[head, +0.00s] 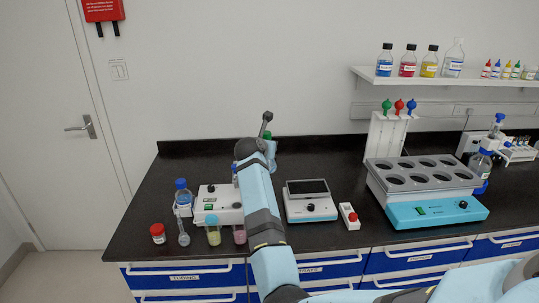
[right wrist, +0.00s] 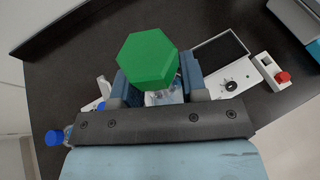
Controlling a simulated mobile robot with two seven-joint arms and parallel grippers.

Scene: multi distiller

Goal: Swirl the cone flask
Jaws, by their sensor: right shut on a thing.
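The cone flask (right wrist: 162,97) shows in the right wrist view as a piece of clear glass under a large green hexagonal cap (right wrist: 148,60). My right gripper (right wrist: 156,88) is shut on it, with a blue finger on each side just below the cap. The flask's lower body is hidden by the cap and the gripper. In the head view my right arm reaches over the bench, and only a small bit of the green cap (head: 267,134) shows behind the wrist. My left gripper is out of view.
A balance (head: 310,208) and a small box with a red button (head: 349,216) stand right of my arm. Left of it are a white device (head: 207,206), a blue-capped bottle (head: 182,196) and small jars. A block with several wells (head: 425,212) stands further right.

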